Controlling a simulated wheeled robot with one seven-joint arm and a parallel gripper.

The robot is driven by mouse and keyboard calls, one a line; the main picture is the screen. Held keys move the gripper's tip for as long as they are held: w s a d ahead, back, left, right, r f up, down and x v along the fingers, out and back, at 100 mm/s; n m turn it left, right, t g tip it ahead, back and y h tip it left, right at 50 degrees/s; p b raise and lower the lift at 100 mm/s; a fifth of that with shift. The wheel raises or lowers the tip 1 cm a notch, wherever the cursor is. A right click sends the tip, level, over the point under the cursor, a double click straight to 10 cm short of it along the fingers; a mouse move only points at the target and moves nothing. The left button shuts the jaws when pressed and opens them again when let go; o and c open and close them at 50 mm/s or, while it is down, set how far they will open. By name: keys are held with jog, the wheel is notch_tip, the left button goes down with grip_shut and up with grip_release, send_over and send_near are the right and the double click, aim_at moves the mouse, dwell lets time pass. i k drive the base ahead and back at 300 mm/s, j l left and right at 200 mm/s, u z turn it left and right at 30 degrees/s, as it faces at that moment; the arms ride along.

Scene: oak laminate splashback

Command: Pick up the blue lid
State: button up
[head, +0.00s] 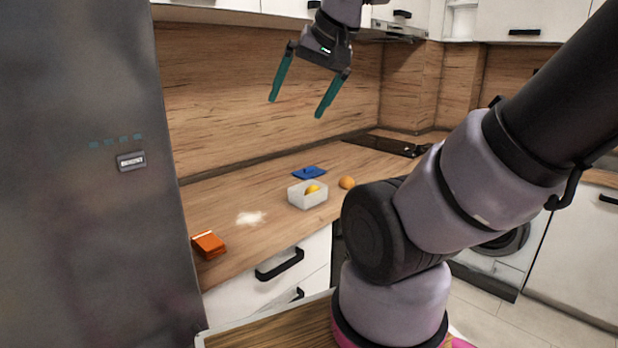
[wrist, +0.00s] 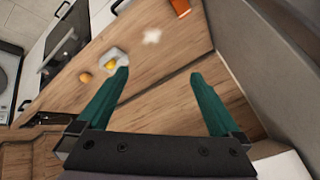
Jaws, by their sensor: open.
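The blue lid (head: 309,172) lies flat on the wooden counter (head: 240,185) in the head view, behind a white open container (head: 305,201). I cannot make out the lid in the wrist view; my left finger there may hide it. My gripper (head: 296,108) is open and empty, high above the counter and above the lid, apart from everything. In the wrist view my gripper (wrist: 160,73) shows its two teal fingers spread wide.
A yellow fruit (head: 312,189) sits in the container. An orange fruit (head: 347,183) lies to its right. A white patch (head: 250,218) and an orange box (head: 208,245) are to the left. A dark hob (head: 385,145) is at the back. A tall grey fridge (head: 90,180) borders the left.

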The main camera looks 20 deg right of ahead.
aim_at(310, 172)
jog(key=i+l+u, duration=0.1)
jog(key=l, duration=0.45)
jog(key=i+l+u, duration=0.1)
jog(key=i+l, duration=0.2)
jog(key=l, duration=0.25)
jog(key=i+l+u, duration=0.15)
jog(key=l, duration=0.4)
jog(key=i+l+u, duration=0.1)
jog(key=l, duration=0.45)
jog(key=i+l+u, duration=0.1)
jog(key=l, duration=0.5)
jog(key=i+l+u, duration=0.1)
jog(key=l, duration=0.45)
